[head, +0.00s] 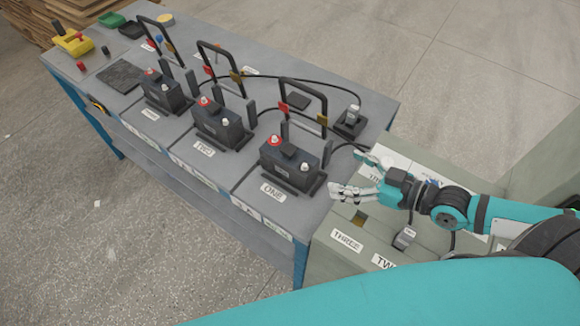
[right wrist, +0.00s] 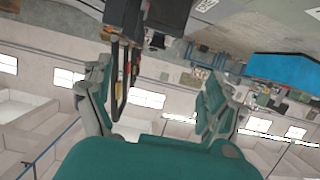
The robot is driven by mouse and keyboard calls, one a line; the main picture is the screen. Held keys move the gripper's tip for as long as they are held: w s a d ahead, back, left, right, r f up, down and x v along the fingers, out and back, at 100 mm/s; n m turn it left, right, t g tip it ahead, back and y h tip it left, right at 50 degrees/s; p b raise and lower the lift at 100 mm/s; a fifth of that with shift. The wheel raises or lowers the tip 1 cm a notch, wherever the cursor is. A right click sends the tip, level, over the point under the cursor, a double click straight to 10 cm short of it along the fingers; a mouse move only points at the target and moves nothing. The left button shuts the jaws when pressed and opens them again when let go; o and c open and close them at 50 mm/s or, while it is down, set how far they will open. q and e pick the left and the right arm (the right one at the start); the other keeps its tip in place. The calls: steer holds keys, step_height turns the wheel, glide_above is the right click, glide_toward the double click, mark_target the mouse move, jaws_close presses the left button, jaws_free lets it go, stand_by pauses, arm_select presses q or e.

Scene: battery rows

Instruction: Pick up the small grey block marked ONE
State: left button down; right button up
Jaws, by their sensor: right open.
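A small grey block (head: 404,238) stands on the grey-green cabinet top at the right, between the THREE and TWO labels. It has a small pale mark on top that is too small to read. My right gripper (head: 348,175) is open and empty, above the cabinet's left edge, up and left of that block and apart from it. Its two spread fingers also show in the right wrist view (right wrist: 157,92), with nothing between them that I can tell as held. A label reading ONE (head: 273,192) lies on the bench in front of the nearest dark battery (head: 290,160). My left gripper is out of view.
The cabinet (head: 335,262) carries labels THREE (head: 346,241) and TWO (head: 384,262) and a small brown recess (head: 358,218). The long grey bench (head: 225,178) holds a row of batteries with upright frames and black cables. A yellow tool (head: 72,42) lies at its far end.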

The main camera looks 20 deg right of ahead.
mark_target(296, 151)
steer(key=x, duration=1.1)
steer(key=shift+w+d, duration=0.1)
steer(key=shift+d, duration=0.15)
steer(key=shift+w+a+f, duration=0.3)
steer(key=shift+w, duration=0.1)
steer(key=x, duration=0.5)
steer(key=shift+w+a+f, duration=0.1)
steer(key=shift+w+a, duration=0.1)
steer(key=shift+a, duration=0.05)
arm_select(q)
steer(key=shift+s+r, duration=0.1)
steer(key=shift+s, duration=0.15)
arm_select(e)
steer(key=shift+s, duration=0.1)
steer(key=shift+d, duration=0.1)
steer(key=shift+c, duration=1)
steer(key=c, duration=1.6)
arm_select(q)
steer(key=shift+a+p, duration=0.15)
steer(key=shift+p, duration=0.15)
arm_select(e)
steer(key=shift+o, duration=0.2)
steer(key=shift+w+r, duration=0.25)
steer(key=shift+r, duration=0.1)
